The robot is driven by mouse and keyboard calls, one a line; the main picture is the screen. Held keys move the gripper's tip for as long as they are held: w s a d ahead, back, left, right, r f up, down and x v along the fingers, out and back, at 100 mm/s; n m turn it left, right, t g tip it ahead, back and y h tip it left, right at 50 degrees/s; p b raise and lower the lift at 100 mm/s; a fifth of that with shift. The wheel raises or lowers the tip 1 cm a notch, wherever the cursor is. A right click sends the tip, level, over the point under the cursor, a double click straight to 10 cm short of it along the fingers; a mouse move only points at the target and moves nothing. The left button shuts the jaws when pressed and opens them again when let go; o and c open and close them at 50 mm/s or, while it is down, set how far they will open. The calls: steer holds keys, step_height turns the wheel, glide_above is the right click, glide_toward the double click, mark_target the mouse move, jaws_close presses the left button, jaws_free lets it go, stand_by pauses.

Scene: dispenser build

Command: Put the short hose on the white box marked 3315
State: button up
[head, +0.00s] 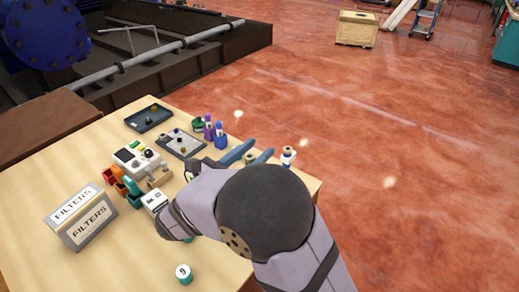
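A small white box (154,197) with dark print on its face stands on the table, left of my arm. The print is too small to read fully, and my arm hides part of the box.
A device with a black knob (138,160), orange and teal bins, two trays (180,144), purple and blue bottles (220,134) and a white-and-blue bottle (288,156) stand behind. A jar marked 9 (184,274) is in front.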

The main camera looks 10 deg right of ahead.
steer(key=b+v, duration=0.2)
steer(key=v, duration=0.8)
steer(key=s+d+f+m+g+y, duration=0.1)
steer(key=s+d+f+m+g, duration=0.35)
steer(key=d+f, duration=0.2)
steer(key=s+d+f+m+g+y, duration=0.1)
steer(key=s+d+f+m+g, duration=0.2)
steer(key=d+f+m+g, duration=0.4)
steer(key=s+d+f+m+y, duration=0.1)
steer(key=s+f+m+y, duration=0.2)
steer(key=m, duration=0.4)
steer(key=s+d+f+m+g+y, duration=0.1)
steer(key=s+f+m+y, duration=0.3)
steer(key=m+y, duration=0.3)
steer(key=shift+s+f+m+y, duration=0.3)
steer(key=shift+f+m+y, duration=0.1)
steer(key=shift+m, duration=0.35)
